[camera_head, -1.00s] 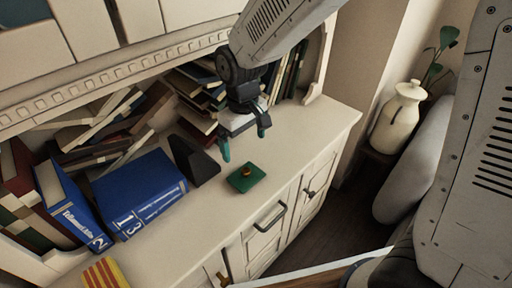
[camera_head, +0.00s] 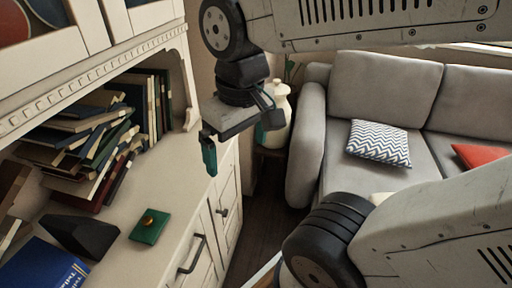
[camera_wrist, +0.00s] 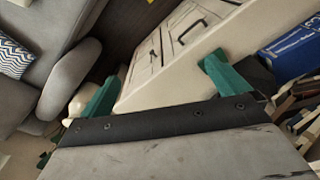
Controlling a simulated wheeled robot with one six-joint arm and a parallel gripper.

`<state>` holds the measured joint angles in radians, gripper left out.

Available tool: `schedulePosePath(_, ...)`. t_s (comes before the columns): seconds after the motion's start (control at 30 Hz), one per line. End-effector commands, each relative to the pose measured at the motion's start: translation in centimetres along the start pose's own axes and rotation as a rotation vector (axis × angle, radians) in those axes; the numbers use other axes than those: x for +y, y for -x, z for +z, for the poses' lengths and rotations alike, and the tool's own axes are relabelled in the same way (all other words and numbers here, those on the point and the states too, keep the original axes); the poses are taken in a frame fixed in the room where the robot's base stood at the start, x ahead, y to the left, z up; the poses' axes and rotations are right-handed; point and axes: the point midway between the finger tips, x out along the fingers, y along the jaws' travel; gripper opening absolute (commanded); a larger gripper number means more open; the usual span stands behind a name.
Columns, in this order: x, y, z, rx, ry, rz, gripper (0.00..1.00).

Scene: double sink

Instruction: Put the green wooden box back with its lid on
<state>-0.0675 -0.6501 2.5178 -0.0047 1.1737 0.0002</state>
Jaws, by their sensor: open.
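A small flat green lid (camera_head: 150,226) with a round brass-coloured knob lies on the cream cabinet top (camera_head: 165,185), near its front edge. No green box body shows in these frames. My gripper (camera_head: 237,143) is in the air to the right of the lid, above and beyond the cabinet's front edge. Its green fingers are spread with nothing between them.
A black wedge-shaped object (camera_head: 82,236) and a blue book (camera_head: 40,265) lie left of the lid. Several books (camera_head: 85,140) lean and lie in the shelf behind. A white vase (camera_head: 277,122) and a grey sofa (camera_head: 385,100) stand to the right.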

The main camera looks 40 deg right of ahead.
Motion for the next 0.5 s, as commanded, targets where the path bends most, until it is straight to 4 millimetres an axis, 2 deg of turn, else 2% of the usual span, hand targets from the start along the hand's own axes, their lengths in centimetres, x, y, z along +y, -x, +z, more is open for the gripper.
schedulePosePath(0.1,0.8,0.4,2.2,0.013,-0.05,0.004,1.0)
schedulePosePath(0.2,1.3,0.5,3.0,0.015,-0.069,0.006,1.0)
schedulePosePath(0.5,0.8,0.1,3.1,-0.006,-0.049,0.003,1.0)
